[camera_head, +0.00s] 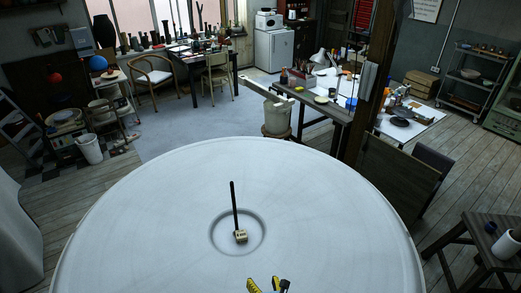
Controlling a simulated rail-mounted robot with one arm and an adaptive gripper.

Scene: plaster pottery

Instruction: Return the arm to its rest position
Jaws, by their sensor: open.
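My gripper (267,285) shows only at the bottom edge of the picture, as yellow and black finger parts with a gap between them. It is open, and I see nothing between the fingers. The rest of my arm is out of view. A dark thin rod (234,205) and a small beige block (240,236) are in the shallow round recess of the big white round surface (130,220). The rod looks upright or slightly tilted; I cannot tell whether it is joined to the block. My gripper is nearer the camera, apart from both.
The white surface around the recess is clear. A wooden stool (470,245) stands at the lower right, a dark chair (432,165) above it. A workbench (325,105) with tools, a wooden post and a white bucket (90,149) stand farther back. Pale floor lies open behind the surface.

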